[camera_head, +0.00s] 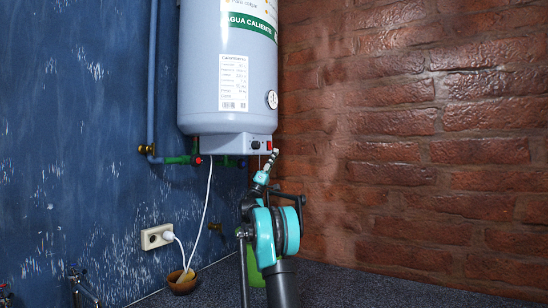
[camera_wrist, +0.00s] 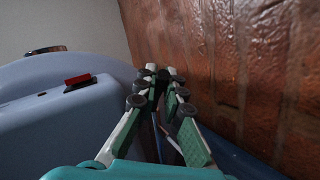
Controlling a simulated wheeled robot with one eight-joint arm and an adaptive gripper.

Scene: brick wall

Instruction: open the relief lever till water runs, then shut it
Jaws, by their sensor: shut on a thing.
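The water heater (camera_head: 228,70) hangs on the blue wall, with a control panel under its body. My gripper (camera_head: 275,153) is beside the lower right of the heater. In the wrist view my gripper (camera_wrist: 160,75) has its fingers brought together at the tips, around a small dark thing I take for the relief lever. Its shape is mostly hidden by the fingertips. The heater's casing (camera_wrist: 50,120) fills the left of that view, with a red switch (camera_wrist: 78,80) apart from the fingers. I see no running water in either view.
Pipes with a red-marked fitting (camera_head: 197,160) run left of the heater. A white cable drops to a wall socket (camera_head: 158,237). A brown bowl (camera_head: 182,284) and a partly hidden green thing (camera_head: 257,275) are low down. The brick wall (camera_head: 430,130) is close on the right.

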